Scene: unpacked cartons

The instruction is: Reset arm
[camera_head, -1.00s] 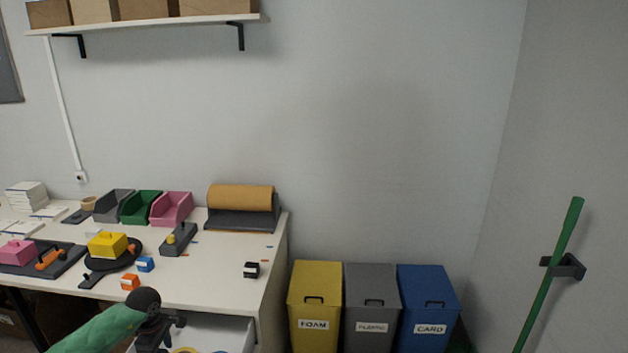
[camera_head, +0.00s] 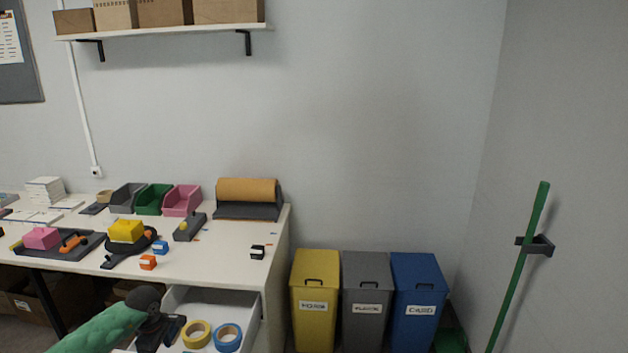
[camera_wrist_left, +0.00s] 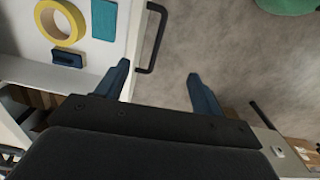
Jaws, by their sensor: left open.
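My left arm, in a green sleeve, comes in at the bottom left of the head view. Its gripper (camera_head: 166,333) is beside the open drawer (camera_head: 253,325) under the table. In the left wrist view the two fingers of the left gripper (camera_wrist_left: 162,85) are spread apart with nothing between them. My right gripper is in neither view.
A yellow tape roll (camera_head: 196,334) and a blue tape roll (camera_head: 228,338) lie in the drawer. The white table (camera_head: 210,262) holds bins, a paper roll and small boxes. Yellow (camera_head: 315,300), grey (camera_head: 366,300) and blue (camera_head: 418,300) waste bins stand to its right. A green pole (camera_head: 520,265) hangs on the right wall.

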